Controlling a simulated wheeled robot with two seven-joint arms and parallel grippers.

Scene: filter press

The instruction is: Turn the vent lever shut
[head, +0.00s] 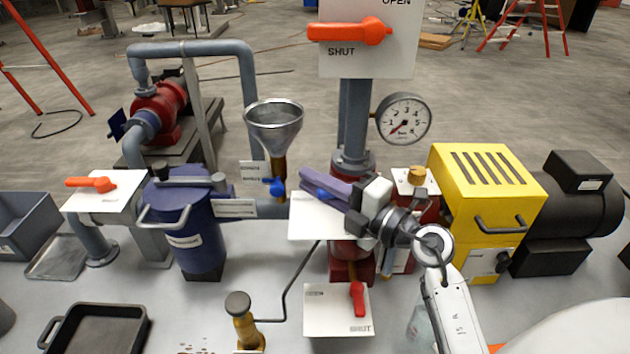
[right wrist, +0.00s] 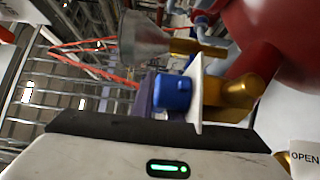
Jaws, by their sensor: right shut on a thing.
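A blue lever (head: 318,191) sits in front of a white plate (head: 312,223) on the central column. My right gripper (head: 328,188) comes in from the right, its purple fingers shut on this blue lever. In the right wrist view, the blue lever (right wrist: 172,93) shows beside the edge of a white plate (right wrist: 197,90) and a brass fitting (right wrist: 235,95). The gripper hides much of the plate in the head view, and I cannot read its label or confirm it as the vent lever. My left gripper is not in view.
A funnel (head: 274,125) with another blue lever (head: 277,187) stands left. An orange lever (head: 350,31) lies above, a red lever (head: 357,298) below. A gauge (head: 403,118) and yellow housing (head: 488,185) are at right. A black tray (head: 95,330) lies front left.

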